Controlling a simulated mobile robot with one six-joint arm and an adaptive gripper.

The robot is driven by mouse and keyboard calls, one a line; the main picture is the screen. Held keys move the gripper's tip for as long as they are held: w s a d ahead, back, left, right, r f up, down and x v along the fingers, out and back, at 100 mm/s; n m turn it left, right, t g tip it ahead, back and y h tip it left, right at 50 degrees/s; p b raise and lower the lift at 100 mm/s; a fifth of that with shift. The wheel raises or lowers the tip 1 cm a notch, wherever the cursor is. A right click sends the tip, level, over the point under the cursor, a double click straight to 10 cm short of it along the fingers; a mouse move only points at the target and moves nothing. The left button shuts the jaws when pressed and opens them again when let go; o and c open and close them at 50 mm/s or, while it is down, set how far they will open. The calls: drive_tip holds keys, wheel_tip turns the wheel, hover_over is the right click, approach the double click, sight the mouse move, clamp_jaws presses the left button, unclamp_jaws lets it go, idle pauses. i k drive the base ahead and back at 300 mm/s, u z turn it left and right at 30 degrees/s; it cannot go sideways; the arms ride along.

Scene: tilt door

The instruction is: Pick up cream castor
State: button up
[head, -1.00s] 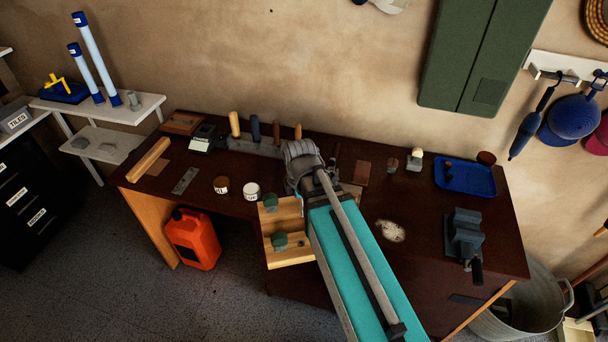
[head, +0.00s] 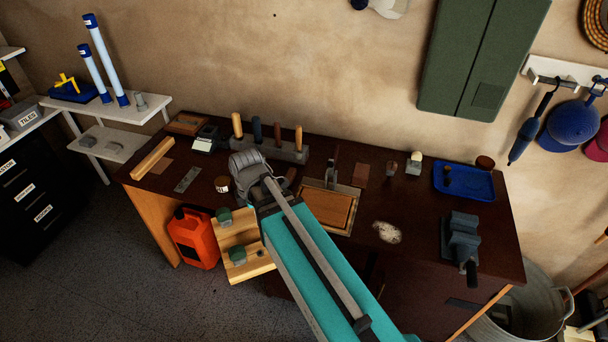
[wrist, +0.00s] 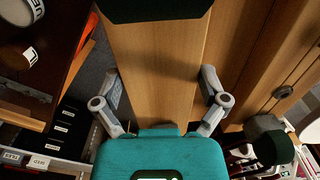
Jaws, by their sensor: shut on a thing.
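What looks like the cream castor (head: 416,157), a small piece with a cream top on a grey base, stands toward the back right of the bench in the head view. My gripper (head: 247,168) is well to its left, above the left half of the bench. In the wrist view my gripper's fingers (wrist: 162,92) sit on either side of a pale wooden piece and are shut on it. This appears to be the wooden board with green knobs (head: 238,231), which hangs below my gripper at the bench's front. The contact is partly hidden.
A blue tray (head: 478,191) lies to the right, with a grey vise (head: 462,240) in front. A framed wooden panel (head: 328,208) lies mid-bench. An orange can (head: 193,240) stands below left.

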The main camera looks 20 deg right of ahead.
sight(416, 157)
drive_tip(key=z, duration=0.2)
drive_tip(key=k, duration=0.1)
drive_tip(key=z, duration=0.5)
